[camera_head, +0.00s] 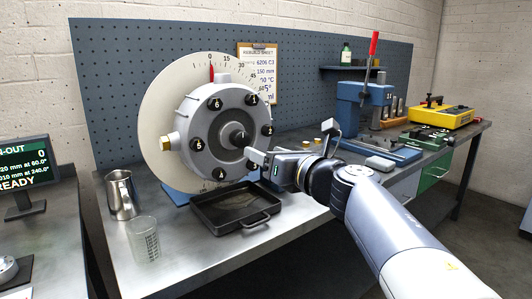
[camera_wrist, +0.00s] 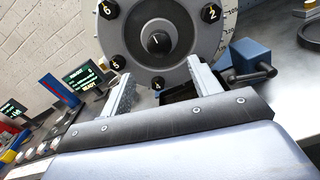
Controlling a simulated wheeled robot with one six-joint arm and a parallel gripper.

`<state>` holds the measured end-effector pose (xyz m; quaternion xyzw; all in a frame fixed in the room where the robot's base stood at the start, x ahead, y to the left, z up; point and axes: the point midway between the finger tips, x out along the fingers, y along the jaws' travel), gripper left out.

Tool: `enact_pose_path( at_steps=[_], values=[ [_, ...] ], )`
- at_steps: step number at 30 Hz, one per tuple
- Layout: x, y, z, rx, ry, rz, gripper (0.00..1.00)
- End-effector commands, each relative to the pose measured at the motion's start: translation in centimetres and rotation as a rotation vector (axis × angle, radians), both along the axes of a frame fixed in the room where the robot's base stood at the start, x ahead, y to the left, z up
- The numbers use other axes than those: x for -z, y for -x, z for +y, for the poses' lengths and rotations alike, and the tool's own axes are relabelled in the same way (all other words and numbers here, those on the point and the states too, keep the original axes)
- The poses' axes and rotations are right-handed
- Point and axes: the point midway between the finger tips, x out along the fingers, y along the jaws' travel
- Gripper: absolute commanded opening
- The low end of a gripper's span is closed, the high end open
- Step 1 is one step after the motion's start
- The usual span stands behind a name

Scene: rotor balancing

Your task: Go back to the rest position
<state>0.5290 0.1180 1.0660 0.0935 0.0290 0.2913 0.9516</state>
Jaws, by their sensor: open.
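The grey rotor housing (camera_head: 217,128) stands upright before a large white graduated dial (camera_head: 158,95) on the bench. My gripper (camera_head: 290,140) is open and empty, just right of the shaft in the head view. In the wrist view my two fingers (camera_wrist: 160,88) stand apart, with the rotor face (camera_wrist: 160,32) beyond them and bolt 4 (camera_wrist: 158,83) showing between them. I cannot tell the exact gap between the fingertips and the rotor.
A black tray (camera_head: 228,217) lies below the rotor. A metal jug (camera_head: 121,194) and a glass beaker (camera_head: 143,240) stand at the bench's left. A blue press (camera_head: 362,105) with a red-handled lever and a yellow box (camera_head: 440,112) stand to the right. A screen (camera_head: 24,165) is at far left.

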Motion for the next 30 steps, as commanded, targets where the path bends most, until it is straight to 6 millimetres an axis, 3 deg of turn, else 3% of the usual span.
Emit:
enact_pose_path(
  at_steps=[10,24,30],
  values=[
    [0.1,-1.0,0.7,-0.002,0.0,0.002,0.59],
    [0.0,-7.2,4.9,-0.002,0.0,0.001,0.59],
    [0.0,-8.7,5.9,-0.001,-0.001,0.0,0.59]
  ],
)
